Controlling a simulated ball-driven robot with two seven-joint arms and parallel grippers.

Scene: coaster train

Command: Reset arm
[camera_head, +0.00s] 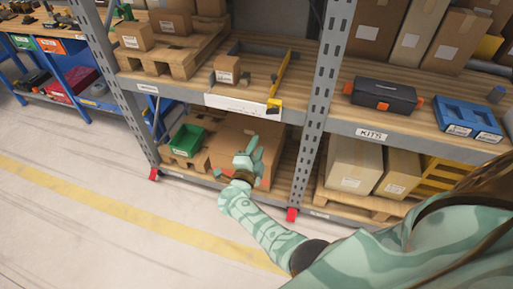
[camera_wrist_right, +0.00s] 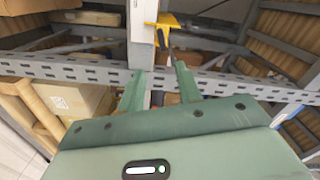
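My right gripper (camera_head: 254,150) is pale green and stands in front of the lower shelf bay, before a large cardboard box (camera_head: 228,142). In the right wrist view the two fingers of this gripper (camera_wrist_right: 160,80) are apart with nothing held between them. Behind the fingertips there are a shelf beam (camera_wrist_right: 100,72) and a white panel (camera_wrist_right: 141,30). My right arm reaches in from the lower right of the head view. My left gripper is not in view.
Grey racking (camera_head: 317,110) carries cartons, a dark toolbox (camera_head: 384,95) and a blue case (camera_head: 467,118). A yellow-ended frame (camera_head: 274,104) projects at the upper shelf edge. A green bin (camera_head: 187,140) sits lower left. The floor (camera_head: 110,235) at the front left is clear.

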